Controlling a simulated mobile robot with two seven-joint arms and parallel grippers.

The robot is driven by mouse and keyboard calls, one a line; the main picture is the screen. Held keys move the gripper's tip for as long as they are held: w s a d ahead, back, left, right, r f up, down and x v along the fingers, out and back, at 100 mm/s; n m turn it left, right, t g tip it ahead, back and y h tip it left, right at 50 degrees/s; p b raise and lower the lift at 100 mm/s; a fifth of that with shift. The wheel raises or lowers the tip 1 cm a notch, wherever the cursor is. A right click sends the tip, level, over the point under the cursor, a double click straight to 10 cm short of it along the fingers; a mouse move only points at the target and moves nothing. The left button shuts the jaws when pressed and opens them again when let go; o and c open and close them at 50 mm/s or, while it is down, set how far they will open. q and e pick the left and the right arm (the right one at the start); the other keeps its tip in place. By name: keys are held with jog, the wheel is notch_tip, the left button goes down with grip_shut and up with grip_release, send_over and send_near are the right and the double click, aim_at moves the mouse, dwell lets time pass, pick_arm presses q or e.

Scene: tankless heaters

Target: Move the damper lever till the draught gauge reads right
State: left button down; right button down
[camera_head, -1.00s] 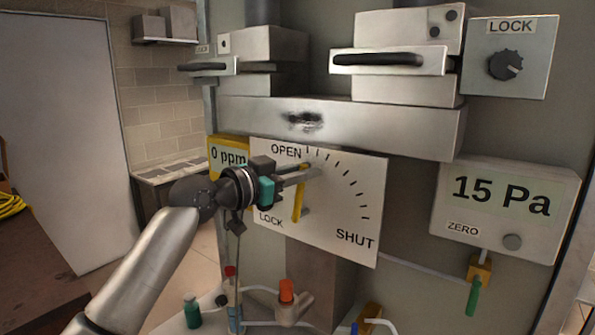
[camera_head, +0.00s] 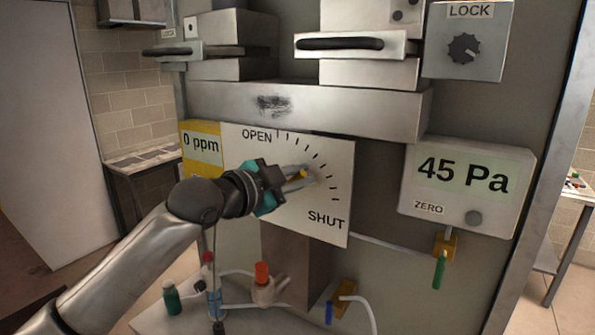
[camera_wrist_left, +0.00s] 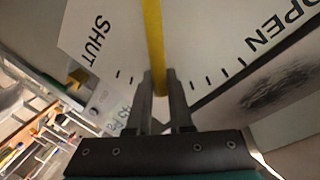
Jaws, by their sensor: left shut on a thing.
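The damper lever is a yellow bar (camera_wrist_left: 154,45) in the left wrist view, running between the two fingers of my left gripper (camera_wrist_left: 161,84). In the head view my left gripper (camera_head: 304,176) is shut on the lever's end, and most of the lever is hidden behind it. The lever points to the right, partway along the tick scale on the white plate (camera_head: 325,222) marked OPEN at the top and SHUT at the lower right. The draught gauge (camera_head: 462,178) to the right reads 45 Pa. My right gripper is not in view.
A yellow meter (camera_head: 202,150) reading 0 ppm sits left of the plate. A LOCK knob (camera_head: 464,48) is at the upper right. A green-handled tap (camera_head: 440,268) hangs under the gauge.

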pick_arm(q)
jog(key=shift+f, duration=0.1)
dwell(0.3)
jog(key=c, duration=0.8)
grip_release()
jog(key=shift+s+a, duration=0.1)
jog(key=shift+s, duration=0.05)
jog(key=b+v, duration=0.3)
jog(key=v, duration=1.2)
